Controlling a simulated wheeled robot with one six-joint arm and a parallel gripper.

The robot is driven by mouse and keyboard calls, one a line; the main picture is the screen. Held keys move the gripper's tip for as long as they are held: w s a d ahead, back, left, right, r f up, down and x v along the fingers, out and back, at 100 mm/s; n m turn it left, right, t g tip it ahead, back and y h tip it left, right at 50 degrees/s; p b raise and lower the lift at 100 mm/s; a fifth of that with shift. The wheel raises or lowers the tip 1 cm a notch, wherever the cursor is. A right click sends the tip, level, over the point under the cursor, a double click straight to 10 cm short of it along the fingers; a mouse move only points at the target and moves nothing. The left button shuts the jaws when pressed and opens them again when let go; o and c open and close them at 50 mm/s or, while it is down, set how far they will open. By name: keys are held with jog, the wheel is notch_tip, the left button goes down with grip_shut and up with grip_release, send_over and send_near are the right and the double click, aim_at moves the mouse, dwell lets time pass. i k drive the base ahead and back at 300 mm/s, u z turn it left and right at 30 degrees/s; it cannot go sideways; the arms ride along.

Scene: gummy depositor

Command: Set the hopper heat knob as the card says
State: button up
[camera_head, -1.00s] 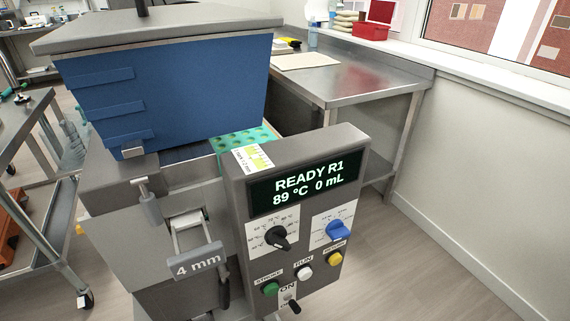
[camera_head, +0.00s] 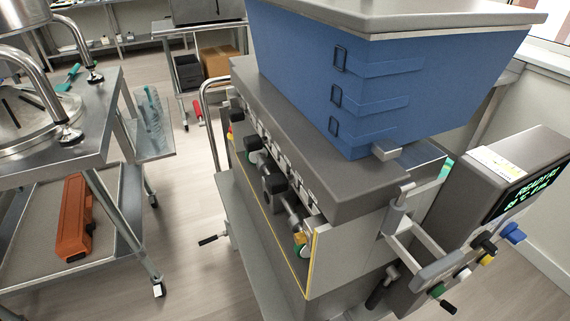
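The control box (camera_head: 480,192) of the depositor stands at the right, seen from a steep side angle. Its black knob (camera_head: 485,244) and blue knob (camera_head: 513,233) stick out of the front face; their scales cannot be read from here. The earlier frame shows both dials face on, but I cannot tell for certain which is hopper heat. The green-lettered display (camera_head: 525,190) is strongly foreshortened; it read READY R1, 89 °C, 0 mL a second ago. A white and yellow card (camera_head: 497,162) lies on top of the box, its text too small to read. My gripper is not in view.
The blue hopper (camera_head: 380,95) rises above the machine. A steel cart (camera_head: 100,160) with a metal pot (camera_head: 25,115) stands at the left, an orange case (camera_head: 73,220) on its lower shelf. Open floor (camera_head: 185,225) lies between cart and machine.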

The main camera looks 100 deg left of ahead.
aim_at(482, 240)
jog(key=k, duration=0.65)
jog(key=u, duration=2.15)
jog(key=k, duration=1.2)
jog(key=z, duration=0.85)
jog(key=i, duration=0.85)
jog(key=u, duration=0.5)
jog(key=i, duration=0.7)
jog(key=u, duration=0.35)
